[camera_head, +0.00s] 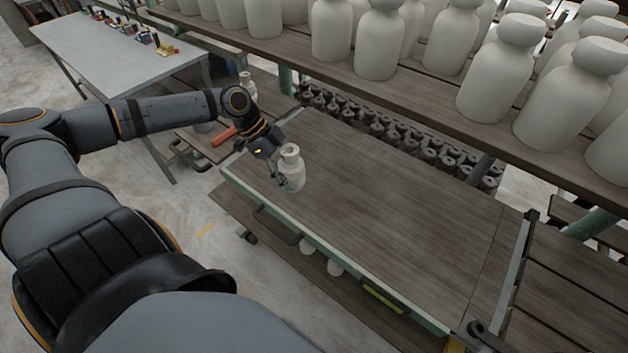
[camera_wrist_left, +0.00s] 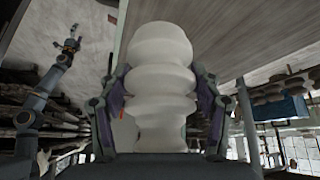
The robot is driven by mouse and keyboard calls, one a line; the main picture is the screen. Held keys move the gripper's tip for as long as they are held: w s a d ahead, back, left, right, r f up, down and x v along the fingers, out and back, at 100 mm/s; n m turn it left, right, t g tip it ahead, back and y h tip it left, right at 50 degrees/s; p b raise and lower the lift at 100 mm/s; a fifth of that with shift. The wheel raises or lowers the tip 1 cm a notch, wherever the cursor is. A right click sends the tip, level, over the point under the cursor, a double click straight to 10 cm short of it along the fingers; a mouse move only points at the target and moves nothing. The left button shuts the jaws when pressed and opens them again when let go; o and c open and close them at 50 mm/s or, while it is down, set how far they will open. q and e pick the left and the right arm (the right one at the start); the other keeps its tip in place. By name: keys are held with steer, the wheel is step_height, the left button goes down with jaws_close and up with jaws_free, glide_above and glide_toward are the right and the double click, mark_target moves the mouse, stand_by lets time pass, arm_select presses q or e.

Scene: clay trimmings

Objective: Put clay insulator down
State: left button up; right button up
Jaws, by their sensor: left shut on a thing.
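A pale clay insulator (camera_head: 291,168) with a ringed neck is at the left end of a wooden-topped cart (camera_head: 390,220). My left gripper (camera_head: 279,172) is shut on the clay insulator. In the left wrist view the insulator (camera_wrist_left: 160,85) stands between the two fingers of the left gripper (camera_wrist_left: 160,108), its ribbed body filling the middle. In the head view it looks upright, over or on the cart top near the front left edge. I cannot tell whether its base touches the wood.
The rest of the cart top is bare. Rows of small dark pieces (camera_head: 400,140) lie below that shelf. A table (camera_head: 120,55) with small items stands at the back left.

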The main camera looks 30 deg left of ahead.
mark_target(300, 168)
arm_select(q)
steer(key=f+b, duration=0.1)
steer(key=b, duration=0.3)
steer(key=shift+w+f, duration=0.15)
steer(key=shift+w+r, duration=0.25)
steer(key=shift+r, duration=0.25)
steer(key=shift+w+d+f+b, duration=0.1)
steer(key=shift+w+f+b, duration=0.2)
steer(key=shift+w, duration=0.3)
steer(key=shift+w+d+f+b, duration=0.1)
steer(key=shift+w+f+b, duration=0.1)
steer(key=shift+w+b, duration=0.25)
steer(key=w+f, duration=0.2)
steer(key=w+f+p, duration=0.1)
steer(key=w+f, duration=0.1)
steer(key=f, duration=0.1)
steer(key=shift+w+d+f, duration=0.1)
steer(key=shift+w+d, duration=0.05)
steer(key=shift+w, duration=0.2)
steer(key=shift+d+f, duration=0.1)
steer(key=shift+f, duration=0.1)
step_height(300, 168, down, 2)
steer(key=shift+w+f+p, duration=0.1)
steer(key=shift+f+p, duration=0.15)
steer(key=shift+p, duration=0.6)
steer(key=shift+f, duration=0.35)
arm_select(e)
steer(key=f, duration=0.5)
steer(key=shift+s+d, duration=0.1)
steer(key=shift+s, duration=0.1)
